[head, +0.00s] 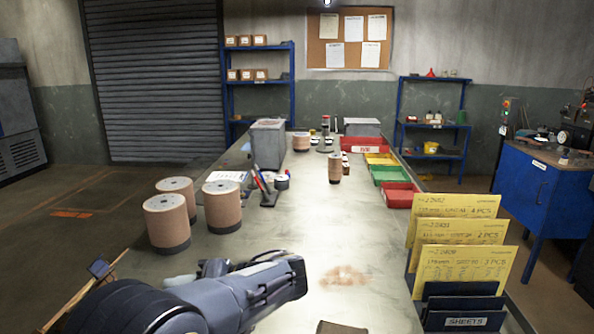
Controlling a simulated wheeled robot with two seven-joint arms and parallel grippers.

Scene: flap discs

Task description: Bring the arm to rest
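My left arm (130,306) comes in from the lower left over the near part of the bench. Its grey-blue end (270,283) points right, above the bench top. I cannot make out two separate fingertips there, nor anything held. My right arm and gripper are not in view. Three tan cylinders with dark bases stand at the left of the bench: one nearest (166,224), one behind it (177,190) and one to the right (222,208). My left arm is apart from them in the picture.
Yellow cards (462,262) stand in a dark sheet holder at the right edge. A pen holder (267,197), a grey bin (268,146), a smaller tan cylinder (335,168) and coloured trays (390,174) stand farther back. A brown item (340,328) is cut off below. The middle is clear.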

